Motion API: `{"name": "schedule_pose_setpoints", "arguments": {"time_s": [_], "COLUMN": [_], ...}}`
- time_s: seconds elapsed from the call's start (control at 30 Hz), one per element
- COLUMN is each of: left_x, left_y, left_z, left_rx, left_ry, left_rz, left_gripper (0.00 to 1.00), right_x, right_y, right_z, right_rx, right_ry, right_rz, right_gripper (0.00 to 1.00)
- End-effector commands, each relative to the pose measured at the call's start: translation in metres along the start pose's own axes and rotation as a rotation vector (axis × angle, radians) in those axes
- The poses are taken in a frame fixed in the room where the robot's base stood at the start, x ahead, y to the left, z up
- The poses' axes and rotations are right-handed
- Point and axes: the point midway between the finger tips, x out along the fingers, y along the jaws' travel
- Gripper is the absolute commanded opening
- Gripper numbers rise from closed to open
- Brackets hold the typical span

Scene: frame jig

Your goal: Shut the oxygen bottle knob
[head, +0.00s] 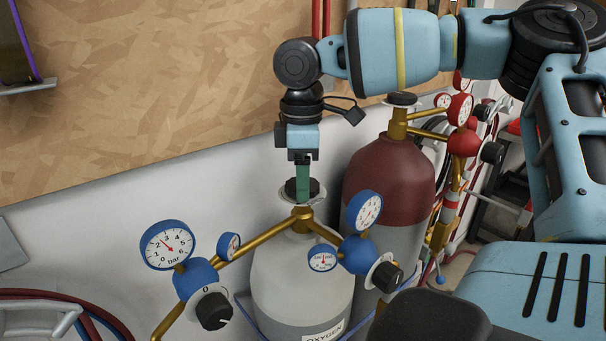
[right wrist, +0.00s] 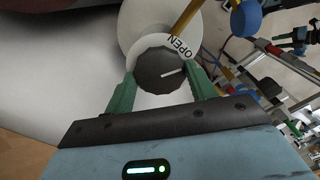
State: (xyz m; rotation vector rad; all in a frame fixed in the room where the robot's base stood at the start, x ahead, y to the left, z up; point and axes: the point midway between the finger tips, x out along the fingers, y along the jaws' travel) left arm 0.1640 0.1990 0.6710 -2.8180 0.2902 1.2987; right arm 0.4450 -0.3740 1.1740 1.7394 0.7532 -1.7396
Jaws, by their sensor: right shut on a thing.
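The oxygen bottle (head: 300,280) is a pale cylinder with a grey lower part and an OXYGEN label, standing by the wall. Its black knob (head: 291,190) sits on top over a white disc. In the right wrist view the knob (right wrist: 160,68) has a white pointer line, and the disc behind it reads OPEN (right wrist: 180,46). My right gripper (head: 303,188) comes down from above. Its green fingers (right wrist: 162,92) are on both sides of the knob, shut on it. My left gripper is not in view.
Brass pipes with blue gauges (head: 168,245) and black regulator knobs (head: 213,311) spread left and right of the bottle neck. A dark red-topped bottle (head: 388,180) with red gauges stands close at right. A wooden board (head: 150,80) covers the wall behind.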

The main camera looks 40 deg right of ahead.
Motion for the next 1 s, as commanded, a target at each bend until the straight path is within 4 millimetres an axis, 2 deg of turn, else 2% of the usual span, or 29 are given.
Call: {"name": "schedule_pose_setpoints", "arguments": {"time_s": [1.0], "left_x": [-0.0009], "left_y": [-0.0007], "left_z": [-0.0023], "left_rx": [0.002], "left_ry": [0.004], "left_rz": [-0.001], "left_gripper": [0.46], "right_x": [-0.0010], "right_y": [0.0005], "right_z": [0.0003], "right_rx": [0.965], "right_ry": [0.001], "right_rz": [0.003], "right_gripper": [0.33]}}
